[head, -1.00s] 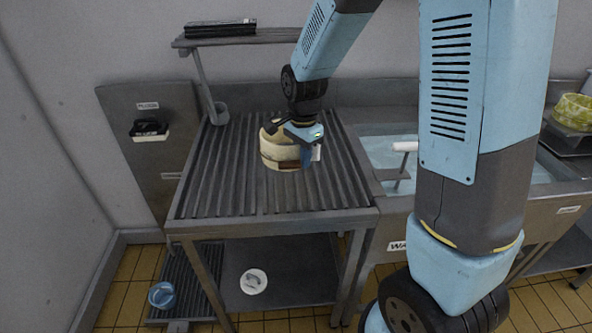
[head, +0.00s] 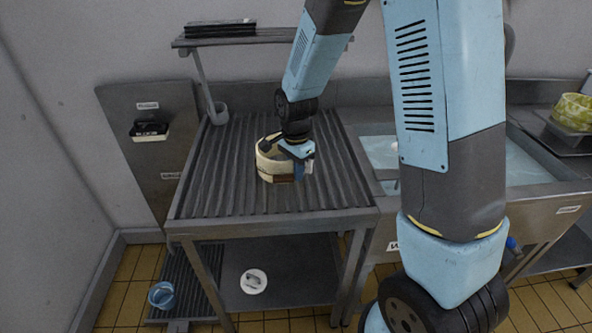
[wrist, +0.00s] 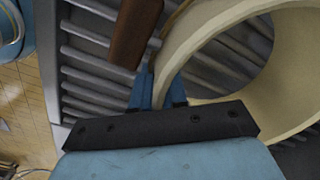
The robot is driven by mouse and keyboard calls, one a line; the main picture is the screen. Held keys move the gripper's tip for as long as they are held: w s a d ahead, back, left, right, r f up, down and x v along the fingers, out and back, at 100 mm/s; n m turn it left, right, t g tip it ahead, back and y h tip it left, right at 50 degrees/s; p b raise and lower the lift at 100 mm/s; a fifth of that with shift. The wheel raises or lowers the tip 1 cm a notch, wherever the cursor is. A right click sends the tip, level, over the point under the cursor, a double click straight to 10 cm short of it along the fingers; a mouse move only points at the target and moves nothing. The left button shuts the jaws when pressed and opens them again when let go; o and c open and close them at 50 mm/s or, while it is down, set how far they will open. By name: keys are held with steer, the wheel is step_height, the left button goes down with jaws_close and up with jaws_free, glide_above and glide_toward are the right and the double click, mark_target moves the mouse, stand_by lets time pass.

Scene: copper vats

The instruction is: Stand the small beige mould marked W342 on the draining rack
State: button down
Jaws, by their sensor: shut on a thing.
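The beige mould (head: 265,168) is an open round ring with a brown piece at its lower front side. It is over the ribbed draining rack (head: 215,180), roughly upright; I cannot tell whether its bottom touches the ribs. My gripper (head: 302,172) is at its right side, shut on its wall. In the wrist view, the fingers of my gripper (wrist: 158,92) pinch the pale wall of the mould (wrist: 185,42), with the brown piece beside them. The rack's ribs (wrist: 82,55) show below. No W342 mark can be read.
A water-filled sink (head: 375,150) lies right of the rack. A shelf (head: 260,38) holding dark flat things overhangs the back. A yellow-green bowl (head: 573,112) stands far right. A blue container (head: 162,294) and a white round thing (head: 253,281) are below. Ribs around the mould are clear.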

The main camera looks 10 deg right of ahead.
steer(key=c, duration=1.2)
jaws_free()
steer(key=shift+o, duration=0.2)
step_height(320, 180, up, 11)
steer(key=shift+r, duration=0.1)
steer(key=shift+d+r, duration=0.15)
steer(key=shift+r, duration=0.5)
steer(key=s+d+r+n+t, duration=0.2)
steer(key=s+d+r+n, duration=0.3)
steer(key=s, duration=0.5)
steer(key=s+d+r+n+t, duration=0.3)
steer(key=s+d+r+n, duration=0.3)
steer(key=s+d+r, duration=0.4)
steer(key=shift+s+r+t, duration=0.15)
steer(key=shift+s+t, duration=0.15)
steer(key=shift+s, duration=0.1)
